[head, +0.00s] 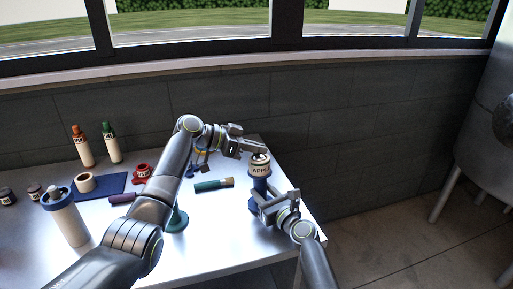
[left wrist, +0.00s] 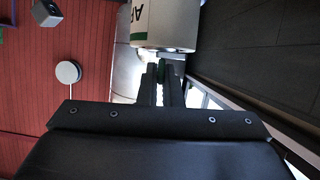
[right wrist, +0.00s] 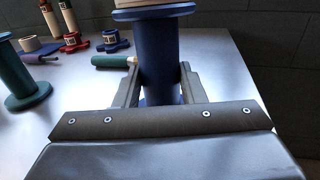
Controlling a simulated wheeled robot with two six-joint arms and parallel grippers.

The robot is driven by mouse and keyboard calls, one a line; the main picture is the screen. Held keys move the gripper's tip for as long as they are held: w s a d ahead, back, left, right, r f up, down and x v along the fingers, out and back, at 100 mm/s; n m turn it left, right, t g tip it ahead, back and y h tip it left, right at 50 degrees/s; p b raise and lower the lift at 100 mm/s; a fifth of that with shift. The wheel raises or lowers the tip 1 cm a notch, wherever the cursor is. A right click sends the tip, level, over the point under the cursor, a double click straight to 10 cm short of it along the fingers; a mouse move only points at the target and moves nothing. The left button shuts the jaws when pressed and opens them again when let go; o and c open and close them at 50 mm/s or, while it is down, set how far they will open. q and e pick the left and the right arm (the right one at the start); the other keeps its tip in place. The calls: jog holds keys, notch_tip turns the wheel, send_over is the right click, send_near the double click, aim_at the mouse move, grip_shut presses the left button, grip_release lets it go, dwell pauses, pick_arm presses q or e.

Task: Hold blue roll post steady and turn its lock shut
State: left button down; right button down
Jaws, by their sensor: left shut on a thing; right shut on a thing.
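The blue roll post (head: 259,188) stands upright near the table's right end, with a white roll labelled "APPL" (head: 260,170) on it. The post's shaft also shows in the right wrist view (right wrist: 158,50). My right gripper (head: 266,203) is shut around the shaft below the roll, one finger on each side. My left gripper (head: 259,153) is shut at the very top of the post, above the roll. In the left wrist view its fingertips (left wrist: 164,68) close on a small dark part, seemingly the lock, next to the roll (left wrist: 166,24). The fingers mostly hide that part.
A green post (head: 178,221) stands left of the blue one, partly behind my left arm. A green-handled brush (head: 213,185) lies between. Red parts (head: 142,171), two bottles (head: 83,146), a blue mat (head: 112,182) and a white flask (head: 68,222) are further left. The table edge is close on the right.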

jog(key=shift+d+f, duration=0.1)
jog(key=shift+f, duration=0.15)
pick_arm(q)
jog(key=c, duration=1.6)
grip_release()
jog(key=v, duration=1.2)
